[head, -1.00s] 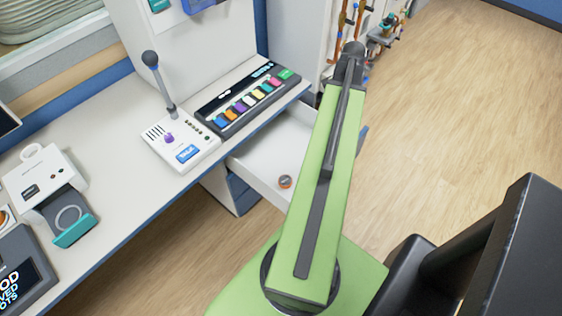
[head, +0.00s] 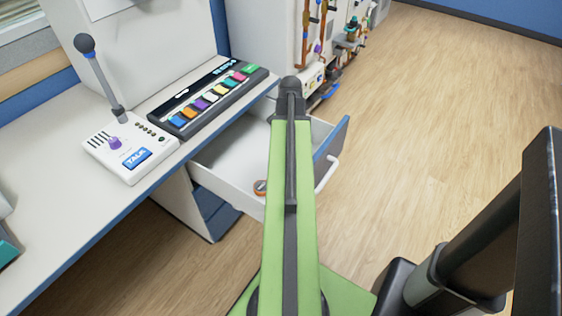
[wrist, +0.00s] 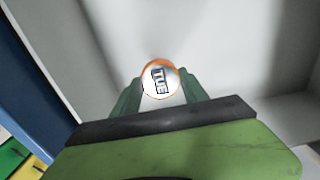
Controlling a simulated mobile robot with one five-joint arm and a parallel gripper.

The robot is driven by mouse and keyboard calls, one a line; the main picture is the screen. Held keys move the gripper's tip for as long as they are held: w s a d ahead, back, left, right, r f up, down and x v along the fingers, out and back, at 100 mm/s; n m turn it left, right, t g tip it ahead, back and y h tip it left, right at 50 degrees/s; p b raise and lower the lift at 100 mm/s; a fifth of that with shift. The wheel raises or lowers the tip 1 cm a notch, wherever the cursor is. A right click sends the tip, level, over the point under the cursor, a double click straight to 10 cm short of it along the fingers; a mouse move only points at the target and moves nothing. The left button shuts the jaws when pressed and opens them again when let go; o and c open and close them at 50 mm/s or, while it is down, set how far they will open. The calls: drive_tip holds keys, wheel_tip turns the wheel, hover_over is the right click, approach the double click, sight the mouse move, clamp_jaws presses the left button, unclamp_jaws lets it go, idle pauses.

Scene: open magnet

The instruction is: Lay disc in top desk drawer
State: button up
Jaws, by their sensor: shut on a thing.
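The disc (wrist: 159,79), white-faced with an orange rim and dark lettering, sits between the green fingertips of my gripper (wrist: 160,92) in the wrist view. My gripper is shut on it, over a pale drawer interior (wrist: 240,40). In the head view the open top desk drawer (head: 225,155) is pulled out below the desk top, white inside with a blue front. My arm crosses over it and hides part of it, along with my gripper. A small round orange-and-grey thing (head: 260,187) shows by the drawer's near wall; I cannot tell whether it is the held disc.
The desk top (head: 60,190) bears a microphone unit (head: 130,148) and a panel of coloured keys (head: 210,97) beside the drawer. A cabinet with pipes (head: 320,45) stands behind. Wooden floor to the right is open.

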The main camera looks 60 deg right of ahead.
wheel_tip(320, 180, down, 6)
drive_tip(key=b, duration=0.4)
drive_tip(key=shift+r, duration=0.2)
drive_tip(key=shift+f, duration=0.2)
drive_tip(key=o, duration=1.5)
drive_tip(key=shift+o, duration=0.2)
drive_tip(key=shift+r, duration=0.15)
wheel_tip(320, 180, up, 12)
drive_tip(key=p, duration=1.2)
drive_tip(key=shift+r, duration=0.1)
